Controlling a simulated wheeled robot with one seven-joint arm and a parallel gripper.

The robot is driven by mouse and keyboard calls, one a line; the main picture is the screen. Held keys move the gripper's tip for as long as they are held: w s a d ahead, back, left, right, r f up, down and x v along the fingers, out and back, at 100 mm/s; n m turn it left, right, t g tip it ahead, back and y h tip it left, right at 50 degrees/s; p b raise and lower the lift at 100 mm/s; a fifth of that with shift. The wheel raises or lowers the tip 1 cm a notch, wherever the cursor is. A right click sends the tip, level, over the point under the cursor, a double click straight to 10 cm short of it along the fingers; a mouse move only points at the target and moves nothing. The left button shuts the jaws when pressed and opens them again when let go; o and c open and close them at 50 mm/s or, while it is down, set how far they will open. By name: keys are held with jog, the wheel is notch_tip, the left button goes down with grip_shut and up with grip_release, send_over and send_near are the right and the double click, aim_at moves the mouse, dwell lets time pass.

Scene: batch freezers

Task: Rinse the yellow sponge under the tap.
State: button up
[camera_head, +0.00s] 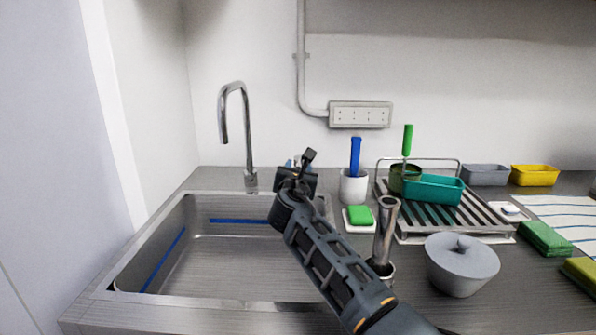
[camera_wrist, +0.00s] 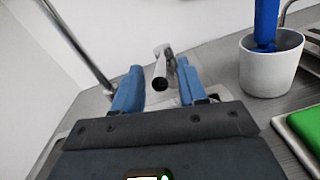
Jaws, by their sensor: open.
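A yellow-green sponge (camera_head: 580,272), the most yellow one I see, lies at the right edge of the counter, partly cut off by the frame. The curved metal tap (camera_head: 235,120) stands behind the sink (camera_head: 150,250); its pipe also shows at the upper left of the wrist view (camera_wrist: 80,50). No water shows. My gripper (camera_head: 291,163) is over the sink's back right corner, to the right of the tap. In the wrist view its blue fingers (camera_wrist: 158,88) are apart. A small dark-ended cylinder (camera_wrist: 160,76) shows between them; I cannot tell if they touch it.
A white cup (camera_head: 354,187) with a blue-handled tool and a green block on a white dish (camera_head: 360,228) stand right of the sink. Further right are a dish rack (camera_head: 450,225), a grey lidded pot (camera_head: 462,270), a green sponge (camera_head: 546,238) and a yellow tub (camera_head: 535,175).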

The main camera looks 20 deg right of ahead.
grip_shut()
dwell(0.3)
dwell(0.4)
